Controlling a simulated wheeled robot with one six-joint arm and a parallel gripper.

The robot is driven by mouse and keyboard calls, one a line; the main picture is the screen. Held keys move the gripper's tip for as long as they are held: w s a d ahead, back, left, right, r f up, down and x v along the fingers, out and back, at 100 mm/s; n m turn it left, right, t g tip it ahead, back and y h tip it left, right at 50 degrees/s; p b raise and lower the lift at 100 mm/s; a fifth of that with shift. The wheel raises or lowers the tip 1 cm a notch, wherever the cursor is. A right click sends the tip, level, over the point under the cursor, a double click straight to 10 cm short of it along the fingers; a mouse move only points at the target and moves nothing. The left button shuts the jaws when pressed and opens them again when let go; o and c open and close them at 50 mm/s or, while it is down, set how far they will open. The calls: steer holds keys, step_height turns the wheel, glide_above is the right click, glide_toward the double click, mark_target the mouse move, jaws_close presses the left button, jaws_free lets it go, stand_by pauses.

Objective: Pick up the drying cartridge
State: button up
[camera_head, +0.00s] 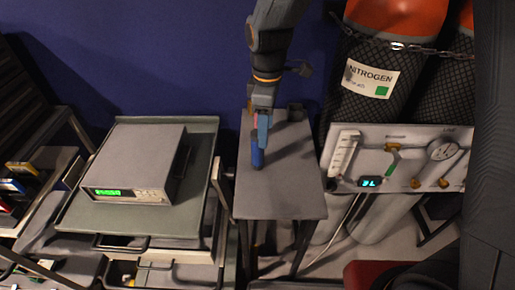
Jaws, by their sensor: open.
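A small upright blue cylinder, apparently the drying cartridge (257,158), stands on a small grey table (290,195), left of its middle. My gripper (262,128) comes down from above, its jaws open, at the top of the cylinder. The fingers overlap the cylinder's upper end in this view. I cannot tell whether they touch it or are around it.
A dark cup-like object (295,111) stands at the table's back. To the left, an instrument with a green display (130,170) sits on a cart (85,220). Nitrogen cylinders (375,85) and a gauge panel (405,155) stand right. The table's front is clear.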

mark_target(258, 150)
steer(key=shift+a+f+n, duration=0.15)
steer(key=shift+a+n, duration=0.25)
steer(key=shift+a, duration=0.25)
steer(key=shift+a+f, duration=0.2)
steer(key=shift+w+a+f+p, duration=0.15)
steer(key=shift+f+p, duration=0.5)
steer(key=shift+f, duration=1.2)
steer(key=shift+w+a+f+p, duration=0.1)
steer(key=shift+f+p, duration=0.5)
steer(key=shift+f, duration=1.2)
steer(key=c, duration=1.3)
steer(key=shift+o, duration=0.2)
steer(key=shift+r, duration=0.1)
